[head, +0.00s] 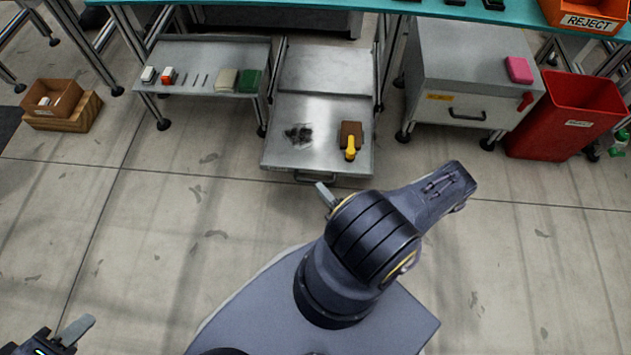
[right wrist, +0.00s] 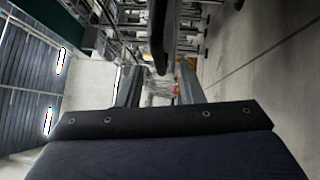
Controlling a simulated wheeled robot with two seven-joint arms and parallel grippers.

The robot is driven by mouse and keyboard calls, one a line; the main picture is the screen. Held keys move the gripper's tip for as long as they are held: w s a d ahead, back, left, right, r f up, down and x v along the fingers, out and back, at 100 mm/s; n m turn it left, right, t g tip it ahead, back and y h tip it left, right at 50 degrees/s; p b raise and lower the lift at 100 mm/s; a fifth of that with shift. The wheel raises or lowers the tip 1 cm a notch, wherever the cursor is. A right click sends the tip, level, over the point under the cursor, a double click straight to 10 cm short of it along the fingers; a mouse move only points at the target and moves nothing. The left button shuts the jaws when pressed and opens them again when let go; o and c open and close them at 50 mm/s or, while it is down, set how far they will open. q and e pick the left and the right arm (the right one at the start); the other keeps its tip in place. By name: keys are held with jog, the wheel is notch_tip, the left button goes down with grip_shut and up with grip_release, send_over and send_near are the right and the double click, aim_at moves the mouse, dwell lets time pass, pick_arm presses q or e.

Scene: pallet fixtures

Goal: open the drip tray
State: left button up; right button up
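The drip tray (head: 322,112) is a shallow metal tray low under the teal bench, sticking out in front of it. A dark stain and a brown block with a yellow-handled tool (head: 350,148) lie on it. Its dark bar handle (head: 318,179) is on the front edge. My right gripper (head: 326,194) is just in front of this handle, partly hidden by my arm. In the right wrist view its two fingers (right wrist: 160,88) stand apart, with a dark bar, apparently the handle, showing between and beyond them. My left gripper (head: 66,338) is at the lower left, cut by the frame, far from the tray.
A shelf with small items (head: 200,68) stands left of the tray. A grey drawer cabinet (head: 465,75) with a pink block and a red bin (head: 565,115) stand to the right. A wooden box (head: 60,104) is at far left. Open floor lies in front.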

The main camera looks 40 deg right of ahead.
jog(key=shift+s+a+f, duration=0.1)
jog(key=shift+s, duration=0.65)
jog(key=shift+s+a+f, duration=0.1)
jog(key=shift+s, duration=0.65)
